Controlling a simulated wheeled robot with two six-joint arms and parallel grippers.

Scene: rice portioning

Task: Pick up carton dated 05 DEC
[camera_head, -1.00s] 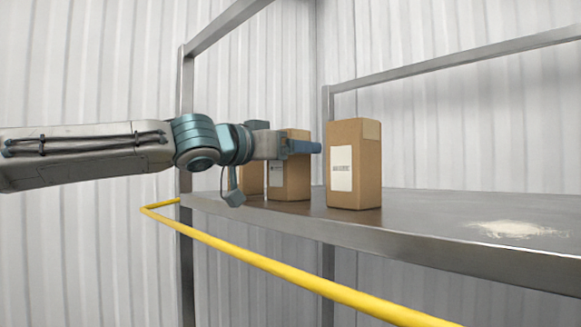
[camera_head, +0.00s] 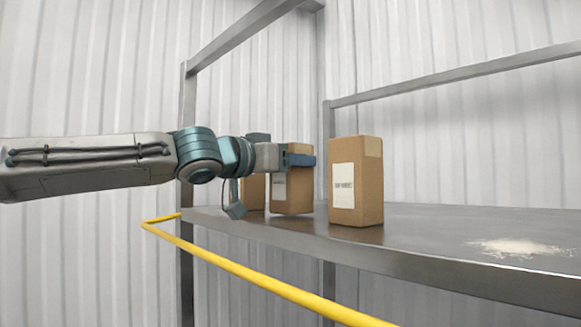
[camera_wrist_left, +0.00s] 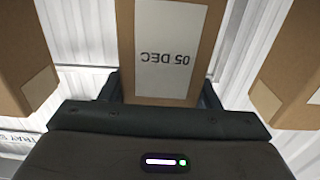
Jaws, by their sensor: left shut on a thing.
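The carton dated 05 DEC (camera_wrist_left: 168,85) is a brown box with a white label, upside down in the left wrist view. In the head view it is the middle carton (camera_head: 293,195), partly hidden behind my left gripper (camera_head: 300,158). My left gripper is shut on this carton, with a finger on each side of it, and it also shows in the left wrist view (camera_wrist_left: 160,98). The carton is upright at the shelf's left part; I cannot tell whether its base touches the shelf. My right gripper is not in view.
A brown carton (camera_head: 368,185) stands to the right on the metal shelf (camera_head: 420,225). Another carton (camera_head: 253,192) stands to the left, partly hidden. A pale spill (camera_head: 518,247) lies on the shelf's right part. A yellow rail (camera_head: 250,268) runs in front, and shelf posts (camera_head: 187,130) stand nearby.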

